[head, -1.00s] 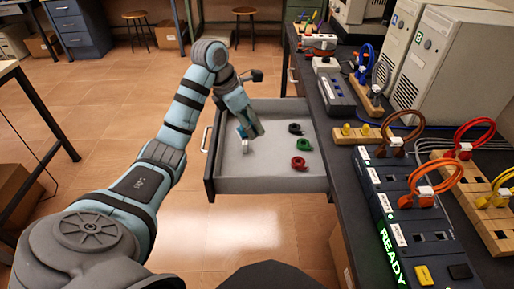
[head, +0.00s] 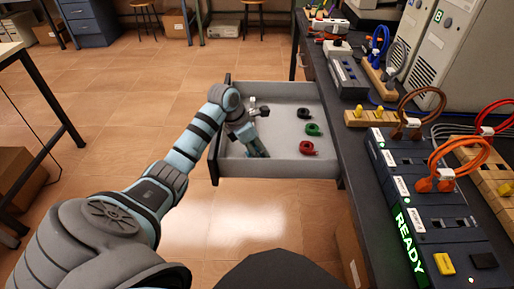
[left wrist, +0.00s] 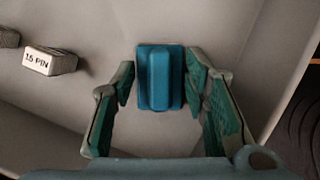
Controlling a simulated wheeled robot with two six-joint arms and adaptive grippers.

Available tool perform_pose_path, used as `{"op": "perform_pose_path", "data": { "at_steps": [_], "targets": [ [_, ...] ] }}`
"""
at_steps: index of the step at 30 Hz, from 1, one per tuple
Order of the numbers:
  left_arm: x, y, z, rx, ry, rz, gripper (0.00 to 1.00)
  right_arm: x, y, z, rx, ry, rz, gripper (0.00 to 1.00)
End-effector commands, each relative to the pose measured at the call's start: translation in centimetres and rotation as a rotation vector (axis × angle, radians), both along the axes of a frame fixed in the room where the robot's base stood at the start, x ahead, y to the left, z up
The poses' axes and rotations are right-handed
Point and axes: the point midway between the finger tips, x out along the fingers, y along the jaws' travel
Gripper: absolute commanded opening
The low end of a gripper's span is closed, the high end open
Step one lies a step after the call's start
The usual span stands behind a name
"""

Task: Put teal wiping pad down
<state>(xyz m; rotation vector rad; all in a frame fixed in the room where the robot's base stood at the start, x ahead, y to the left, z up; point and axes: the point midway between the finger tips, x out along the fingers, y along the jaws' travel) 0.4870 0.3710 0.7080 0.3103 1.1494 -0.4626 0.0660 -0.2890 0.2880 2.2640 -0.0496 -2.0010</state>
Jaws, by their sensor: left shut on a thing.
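The pad is mostly hidden there by the gripper. Whether the pad touches the drawer floor I cannot tell. My right gripper is not in view.
Black (head: 304,113), green (head: 313,129) and red (head: 308,148) coiled cables lie along the drawer's right side. The bench (head: 350,135) with switches and cables runs along the right. The drawer floor's middle is clear.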

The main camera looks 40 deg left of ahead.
Motion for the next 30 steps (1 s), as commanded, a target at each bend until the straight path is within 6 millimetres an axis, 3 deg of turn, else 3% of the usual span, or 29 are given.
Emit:
{"op": "perform_pose_path", "data": {
  "at_steps": [1, 2, 5, 13, 17, 27, 30],
  "targets": [
    [0.0, 0.0, -0.3, 0.0, 0.0, 0.0, 0.19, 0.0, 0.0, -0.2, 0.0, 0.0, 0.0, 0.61],
    [0.0, 0.0, -0.2, 0.0, 0.0, 0.0, 0.46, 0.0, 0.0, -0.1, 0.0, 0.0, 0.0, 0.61],
    [0.0, 0.0, -0.2, 0.0, 0.001, 0.0, 0.61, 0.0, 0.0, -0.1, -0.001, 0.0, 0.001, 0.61],
    [0.0, 0.0, -0.1, -0.001, 0.0, 0.0, 0.61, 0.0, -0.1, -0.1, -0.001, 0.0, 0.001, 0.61],
    [-0.2, 0.1, 1.0, 0.002, 0.0, -0.001, 0.61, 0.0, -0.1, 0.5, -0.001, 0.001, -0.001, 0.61],
    [-3.1, 1.9, 9.3, 0.004, 0.0, 0.0, 0.61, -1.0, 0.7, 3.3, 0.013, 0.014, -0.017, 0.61],
    [-3.7, 2.2, 10.7, 0.001, -0.001, -0.001, 0.61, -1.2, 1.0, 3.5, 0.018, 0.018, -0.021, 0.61]
  ]
}}
